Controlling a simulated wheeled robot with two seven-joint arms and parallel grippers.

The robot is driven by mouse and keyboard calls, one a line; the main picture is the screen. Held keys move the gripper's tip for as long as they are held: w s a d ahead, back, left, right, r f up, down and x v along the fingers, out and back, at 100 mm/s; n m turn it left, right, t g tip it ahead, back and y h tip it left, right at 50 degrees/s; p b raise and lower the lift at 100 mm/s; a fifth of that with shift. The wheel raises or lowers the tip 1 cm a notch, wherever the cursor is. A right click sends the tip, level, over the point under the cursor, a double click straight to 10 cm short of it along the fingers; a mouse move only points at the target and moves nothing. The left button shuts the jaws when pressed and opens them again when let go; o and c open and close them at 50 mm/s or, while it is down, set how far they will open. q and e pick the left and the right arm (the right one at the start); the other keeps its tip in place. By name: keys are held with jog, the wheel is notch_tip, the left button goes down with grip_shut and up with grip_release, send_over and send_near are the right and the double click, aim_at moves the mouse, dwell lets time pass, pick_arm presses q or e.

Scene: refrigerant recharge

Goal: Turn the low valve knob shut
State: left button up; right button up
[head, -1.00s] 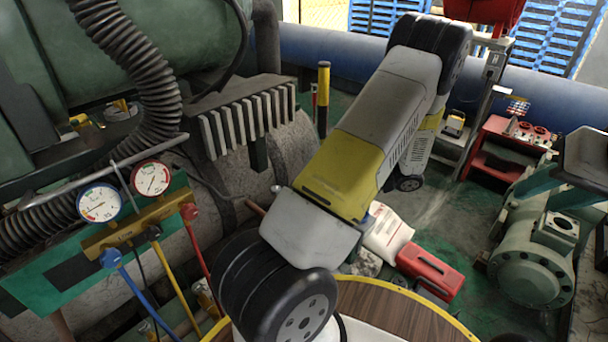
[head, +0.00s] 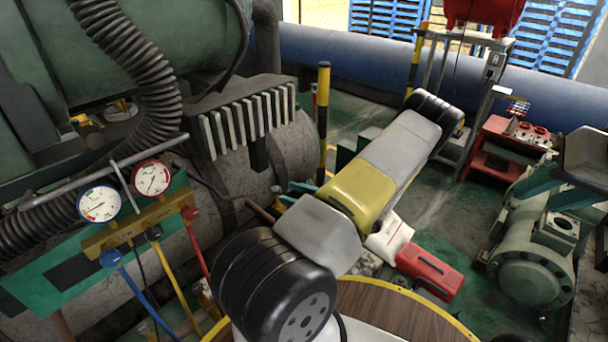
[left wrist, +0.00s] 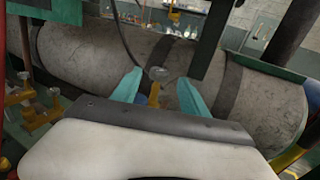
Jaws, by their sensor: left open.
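In the left wrist view, a small brass valve with a pale round knob (left wrist: 157,73) stands between the two teal fingers of my left gripper (left wrist: 158,92). The fingers are spread, one on each side and apart from the knob. Blue patches show low behind the brass stem. In the head view, a small pale knob (head: 276,189) shows on the grey tank's side, with my left gripper's teal fingers (head: 296,193) just right of it, partly hidden by my arm. I cannot tell surely which knob is the low one. My right gripper (head: 568,180) is at the right edge, fingers apart.
A gauge manifold (head: 130,236) with a blue knob (head: 110,258), a red knob (head: 189,211) and coloured hoses is at left. The large grey tank (head: 225,185) lies behind. A yellow-black post (head: 323,120) and a red toolbox (head: 430,270) stand further right.

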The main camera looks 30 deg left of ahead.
aim_at(276, 192)
pick_arm(q)
jog(key=shift+s+a, duration=0.15)
jog(key=shift+a, duration=2)
jog(key=shift+c, duration=0.4)
grip_shut()
